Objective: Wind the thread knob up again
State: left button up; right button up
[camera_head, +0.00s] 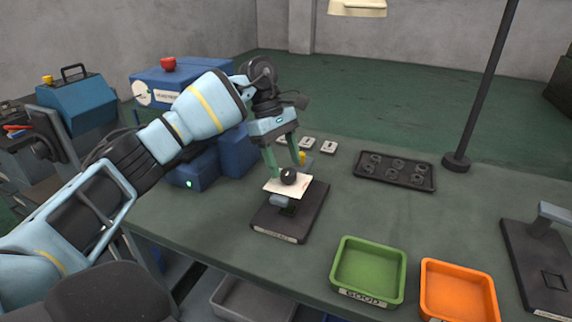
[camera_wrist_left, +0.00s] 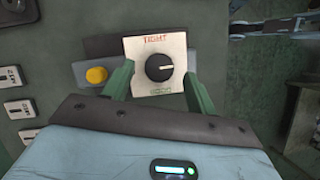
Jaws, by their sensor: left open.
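The thread knob (camera_head: 288,176) is a round black dial on a cream plate (camera_head: 270,185), which sits on a dark stand (camera_head: 264,222). In the left wrist view the knob (camera_wrist_left: 159,67) has a white pointer line aimed to the right, and the plate (camera_wrist_left: 137,46) reads "TIGHT" at its top. My left gripper (camera_head: 285,164) points down over the plate, with green fingers open. In the wrist view the fingers (camera_wrist_left: 158,88) are apart on either side of the plate's lower part, with the knob between and just beyond them. I cannot tell if they touch anything. My right gripper is not in view.
A yellow button (camera_wrist_left: 96,75) is beside the plate. A blue machine (camera_head: 190,90) with a red button stands behind my left arm. A green tray (camera_head: 369,271) and an orange tray (camera_head: 458,292) are at the front. A black tray (camera_head: 394,171) and a lamp pole (camera_head: 485,85) stand right.

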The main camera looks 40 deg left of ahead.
pick_arm(q)
jog(key=shift+x, duration=0.9)
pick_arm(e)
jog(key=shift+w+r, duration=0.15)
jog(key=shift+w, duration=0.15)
pick_arm(q)
jog(key=c, duration=1)
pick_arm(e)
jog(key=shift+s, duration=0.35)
